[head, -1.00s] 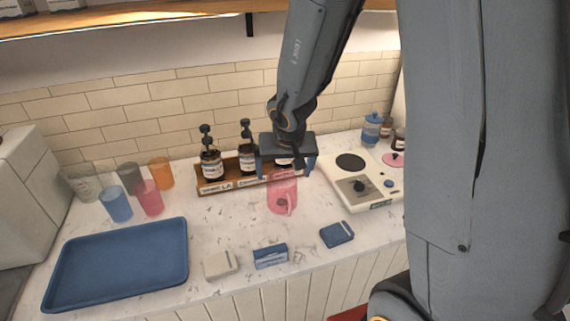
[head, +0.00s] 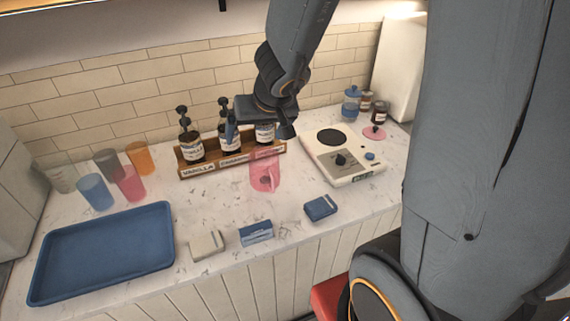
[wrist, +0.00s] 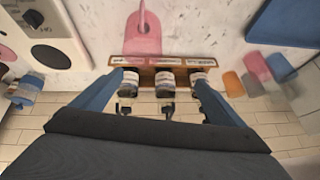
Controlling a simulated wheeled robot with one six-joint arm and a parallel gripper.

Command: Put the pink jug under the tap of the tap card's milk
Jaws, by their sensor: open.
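The pink jug (head: 264,175) is see-through and stands upright on the marble counter, in front of the syrup rack; its handle faces front right. It also shows at the top of the wrist view (wrist: 142,36). My gripper (head: 259,128) is open and empty, above and behind the jug, over the rack's right part. In the wrist view its two blue fingers (wrist: 157,78) spread around the bottle area, apart from the jug. I cannot make out any milk tap or tap card in these views.
A wooden rack (head: 215,171) holds three pump bottles. A blue tray (head: 100,255), several coloured cups (head: 130,184) and small boxes (head: 257,233) occupy the left and front. Bare counter lies around the jug.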

